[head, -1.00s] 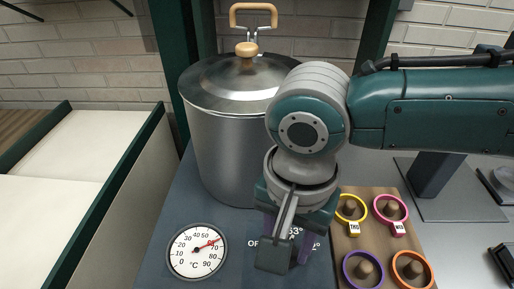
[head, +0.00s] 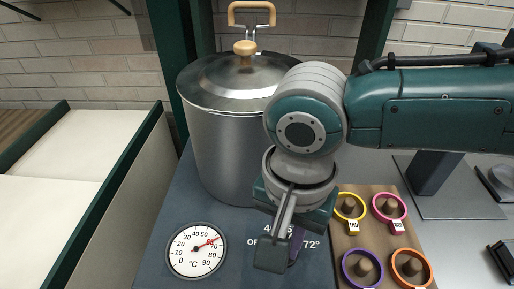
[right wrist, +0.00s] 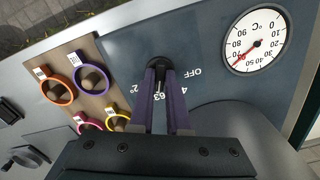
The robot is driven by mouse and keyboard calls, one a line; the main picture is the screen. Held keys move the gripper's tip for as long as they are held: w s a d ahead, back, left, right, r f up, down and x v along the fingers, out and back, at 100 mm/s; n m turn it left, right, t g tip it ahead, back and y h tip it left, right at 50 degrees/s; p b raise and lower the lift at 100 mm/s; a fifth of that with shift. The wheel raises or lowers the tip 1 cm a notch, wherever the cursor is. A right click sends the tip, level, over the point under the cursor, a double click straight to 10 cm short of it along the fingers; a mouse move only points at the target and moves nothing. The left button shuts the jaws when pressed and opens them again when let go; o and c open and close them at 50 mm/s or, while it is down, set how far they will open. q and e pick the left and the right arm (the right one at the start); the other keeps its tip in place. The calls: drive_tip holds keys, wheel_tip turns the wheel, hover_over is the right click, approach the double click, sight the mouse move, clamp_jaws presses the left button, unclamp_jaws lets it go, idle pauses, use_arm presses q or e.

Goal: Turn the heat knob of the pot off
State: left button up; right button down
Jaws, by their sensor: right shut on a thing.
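The steel pot (head: 225,150) stands with its lid on at the back of the dark blue panel. The black heat knob (right wrist: 160,64) shows in the right wrist view between my purple fingertips. My right gripper (right wrist: 162,72) is shut on the knob. In the head view my right gripper (head: 293,254) reaches down to the panel in front of the pot and hides the knob. Printed marks, including OFF and 72°, surround the knob and are partly covered. The round thermometer (head: 196,250) has its red needle between 60 and 70. My left gripper is not in view.
A wooden board (head: 376,226) right of the panel holds pegs with yellow, pink, purple and orange rings. A green post stands behind the pot. A pale, green-edged bin or tray (head: 80,150) lies on the left.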

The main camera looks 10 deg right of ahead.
drive_tip(key=shift+s+r+n+p, duration=0.1)
drive_tip(key=shift+r+n+p, duration=0.25)
drive_tip(key=shift+p, duration=0.55)
drive_tip(key=shift+n+p, duration=0.75)
drive_tip(key=shift+p, duration=0.25)
drive_tip(key=shift+f+n+p, duration=0.15)
drive_tip(key=shift+n+p, duration=0.45)
drive_tip(key=shift+n, duration=0.2)
drive_tip(key=n, duration=0.2)
drive_tip(key=shift+f+n, duration=0.1)
drive_tip(key=shift+n, duration=0.3)
drive_tip(key=n+p, duration=0.1)
drive_tip(key=n, duration=0.3)
drive_tip(key=shift+n, duration=0.3)
drive_tip(key=n, duration=0.3)
drive_tip(key=shift+n, duration=1.8)
